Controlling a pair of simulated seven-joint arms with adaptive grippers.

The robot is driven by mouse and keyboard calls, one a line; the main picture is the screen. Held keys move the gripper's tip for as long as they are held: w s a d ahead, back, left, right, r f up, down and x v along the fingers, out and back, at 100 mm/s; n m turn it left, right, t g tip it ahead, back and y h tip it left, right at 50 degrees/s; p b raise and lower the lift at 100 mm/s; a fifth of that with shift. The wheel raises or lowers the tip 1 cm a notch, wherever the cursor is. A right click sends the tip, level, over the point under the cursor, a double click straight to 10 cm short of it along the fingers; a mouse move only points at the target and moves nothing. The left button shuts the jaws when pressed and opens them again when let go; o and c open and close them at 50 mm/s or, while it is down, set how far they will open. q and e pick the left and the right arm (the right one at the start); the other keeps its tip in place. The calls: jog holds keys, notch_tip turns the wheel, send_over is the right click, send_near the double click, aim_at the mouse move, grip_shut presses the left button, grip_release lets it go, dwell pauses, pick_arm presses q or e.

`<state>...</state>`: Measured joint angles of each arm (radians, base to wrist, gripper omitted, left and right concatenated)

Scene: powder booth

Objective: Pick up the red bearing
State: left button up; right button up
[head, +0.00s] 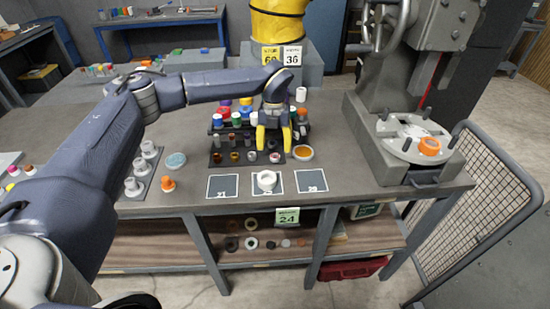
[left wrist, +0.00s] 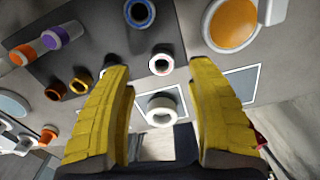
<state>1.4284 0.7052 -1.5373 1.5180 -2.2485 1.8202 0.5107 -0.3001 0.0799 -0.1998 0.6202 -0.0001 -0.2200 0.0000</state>
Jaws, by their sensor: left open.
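My left gripper (head: 273,138) points down over the front row of the dark rack (head: 262,162). Its yellow fingers are open and apart, with nothing held between them; they also show in the left wrist view (left wrist: 161,72). A small ring with a pale face and reddish edge (head: 275,157) sits in the front row, just in front of the fingers. In the left wrist view this ring (left wrist: 160,62) lies between the fingertips, untouched as far as I see. A dark red-brown ring (head: 217,158) stands at the row's left end. I cannot tell for certain which is the red bearing.
A white ring (head: 267,181) sits on the middle of three dark cards in front of the rack. An orange disc in a pale rim (head: 303,152) lies right of the rack. A grey press (head: 400,140) stands at right. White and orange fittings (head: 150,150) stand at left.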

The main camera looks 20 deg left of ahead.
aim_at(275, 155)
pick_arm(q)
notch_tip(275, 155, down, 5)
jog(key=shift+w+r, duration=0.1)
grip_shut()
dwell(0.6)
